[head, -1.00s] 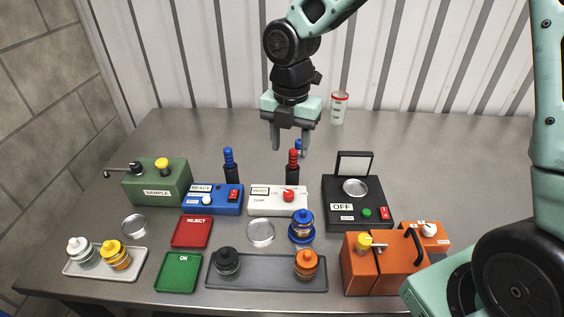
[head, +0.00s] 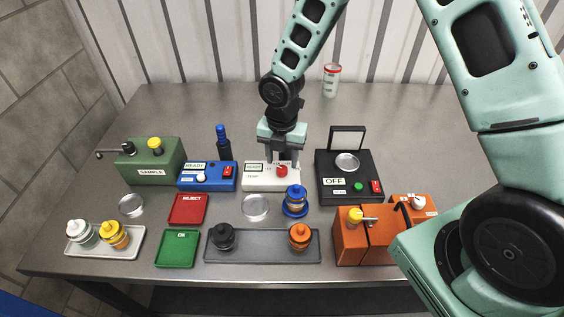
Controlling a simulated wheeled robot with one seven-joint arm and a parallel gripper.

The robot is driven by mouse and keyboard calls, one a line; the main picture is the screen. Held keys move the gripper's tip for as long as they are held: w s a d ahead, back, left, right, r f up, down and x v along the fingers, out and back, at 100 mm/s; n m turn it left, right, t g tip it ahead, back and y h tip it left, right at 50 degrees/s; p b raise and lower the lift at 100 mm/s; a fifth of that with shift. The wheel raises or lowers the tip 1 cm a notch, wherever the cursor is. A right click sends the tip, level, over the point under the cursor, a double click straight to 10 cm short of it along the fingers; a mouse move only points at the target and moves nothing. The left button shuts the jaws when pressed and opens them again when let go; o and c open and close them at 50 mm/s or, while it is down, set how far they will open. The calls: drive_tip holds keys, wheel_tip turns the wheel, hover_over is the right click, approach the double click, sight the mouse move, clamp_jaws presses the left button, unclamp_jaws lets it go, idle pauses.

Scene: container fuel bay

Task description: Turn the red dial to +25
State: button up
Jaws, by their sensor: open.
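The red dial (head: 282,170) sits on the right part of the top of a white box (head: 262,184). The box has a small READY display and a TEMP label on its face. My gripper (head: 283,160) points down just above and behind the dial, with its fingers apart. It looks open, and I cannot tell whether a finger touches the dial. The dial's pointer and scale marks are too small to read. The red-topped probe behind the white box is hidden by my gripper.
A blue READY box (head: 208,178) stands close on the left and a black OFF box (head: 345,180) on the right. A blue probe (head: 223,142) rises behind the blue box. The table's back is clear except a beaker (head: 331,80).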

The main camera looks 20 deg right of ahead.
sight(282, 168)
drive_tip(key=shift+f, duration=1.6)
drive_tip(key=c, duration=1)
